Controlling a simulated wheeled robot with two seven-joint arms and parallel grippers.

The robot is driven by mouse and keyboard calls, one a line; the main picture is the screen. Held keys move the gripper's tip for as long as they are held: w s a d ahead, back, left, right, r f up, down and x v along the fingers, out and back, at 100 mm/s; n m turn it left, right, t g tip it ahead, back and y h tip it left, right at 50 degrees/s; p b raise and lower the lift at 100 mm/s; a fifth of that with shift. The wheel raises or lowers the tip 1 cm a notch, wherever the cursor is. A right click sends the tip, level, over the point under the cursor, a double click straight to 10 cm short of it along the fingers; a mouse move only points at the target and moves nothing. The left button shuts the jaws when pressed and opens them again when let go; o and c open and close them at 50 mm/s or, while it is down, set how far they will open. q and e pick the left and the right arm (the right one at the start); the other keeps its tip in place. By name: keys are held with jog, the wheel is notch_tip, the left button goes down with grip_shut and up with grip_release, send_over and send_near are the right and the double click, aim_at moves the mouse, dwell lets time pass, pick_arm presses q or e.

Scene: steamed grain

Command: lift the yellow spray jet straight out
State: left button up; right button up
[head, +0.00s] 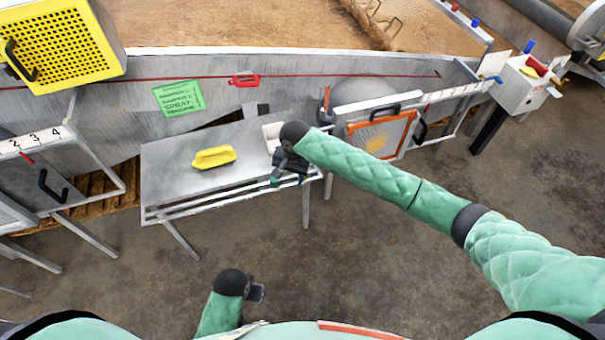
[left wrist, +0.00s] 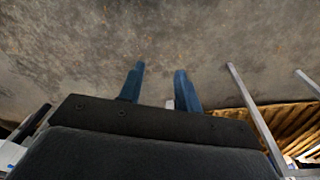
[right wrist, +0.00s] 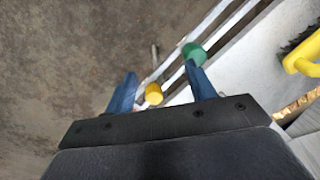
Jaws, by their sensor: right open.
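The yellow spray jet (right wrist: 153,94) shows as a small round yellow end between the two blue fingers of my right gripper (right wrist: 161,70) in the right wrist view. The fingers stand apart, and I cannot tell whether either touches it. A green round piece (right wrist: 193,52) is just beyond the right finger. In the head view my right gripper (head: 282,180) is at the right end of the metal table, and the yellow jet is hidden there. My left gripper (left wrist: 160,78) is open and empty above the floor.
The metal table (head: 170,180) carries a yellow-handled brush (head: 213,157) and a white tray (head: 270,133) beside my right gripper. A green sign (head: 179,98) is on the wall behind. An orange-framed panel (head: 400,128) stands to the right. The front floor is clear.

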jog(key=shift+m+h, duration=0.6)
jog(key=shift+m, duration=0.3)
jog(key=w+d, duration=0.1)
jog(key=w, duration=0.1)
jog(key=w+d+r, duration=0.1)
jog(key=w+d, duration=0.2)
jog(key=shift+w+r, duration=0.3)
jog(key=shift+w+d+f, duration=0.1)
notch_tip(320, 180, down, 2)
jog(key=shift+f+p, duration=0.1)
jog(key=shift+p, duration=0.45)
pick_arm(q)
notch_tip(320, 180, down, 12)
jog(key=s+a+p, duration=0.1)
jog(key=s, duration=0.1)
jog(key=shift+s+a+r+p, duration=0.15)
jog(key=shift+a+r+p, duration=0.15)
jog(key=shift+p, duration=0.1)
pick_arm(e)
notch_tip(320, 180, down, 5)
jog(key=shift+f, duration=0.2)
jog(key=shift+c, duration=0.2)
jog(key=c, duration=1)
